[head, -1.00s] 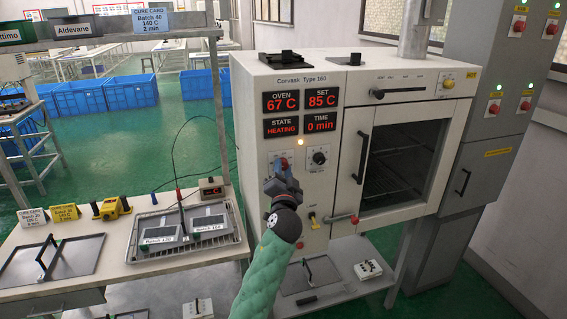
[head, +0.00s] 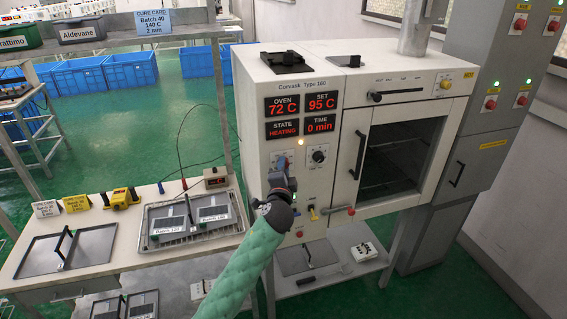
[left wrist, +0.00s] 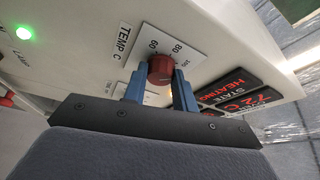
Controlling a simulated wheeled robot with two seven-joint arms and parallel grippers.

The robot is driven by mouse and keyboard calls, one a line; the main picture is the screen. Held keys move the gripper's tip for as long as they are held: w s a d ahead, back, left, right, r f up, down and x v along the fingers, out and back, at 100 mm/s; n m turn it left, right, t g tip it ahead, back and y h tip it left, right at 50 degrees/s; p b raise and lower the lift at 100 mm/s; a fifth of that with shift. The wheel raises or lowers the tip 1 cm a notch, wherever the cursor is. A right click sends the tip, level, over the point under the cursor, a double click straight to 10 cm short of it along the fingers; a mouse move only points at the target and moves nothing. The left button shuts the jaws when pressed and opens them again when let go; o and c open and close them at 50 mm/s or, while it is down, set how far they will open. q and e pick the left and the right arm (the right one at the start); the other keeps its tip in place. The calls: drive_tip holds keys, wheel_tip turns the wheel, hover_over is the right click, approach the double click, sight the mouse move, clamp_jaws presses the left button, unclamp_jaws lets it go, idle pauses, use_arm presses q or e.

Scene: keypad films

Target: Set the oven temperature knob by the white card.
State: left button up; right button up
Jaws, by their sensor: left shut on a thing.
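The red temperature knob (left wrist: 161,69) sits on a white dial plate marked TEMP C in the left wrist view. My left gripper (head: 281,170) is shut on this knob, with a blue finger on each side of it. In the head view the gripper mostly hides the knob. The oven display (head: 301,115) reads OVEN 72 C, SET 95 C, HEATING, TIME 0 min. My right gripper is not in view.
A second, black knob (head: 318,155) is right of the gripper. A tray (head: 150,238) holding two labelled batches lies on the bench.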

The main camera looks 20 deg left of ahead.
use_arm(q)
drive_tip(key=shift+m+g+p, duration=0.3)
drive_tip(key=shift+m+p, duration=0.5)
drive_tip(key=shift+p, duration=0.2)
drive_tip(key=o, duration=1)
drive_tip(key=shift+c, duration=0.2)
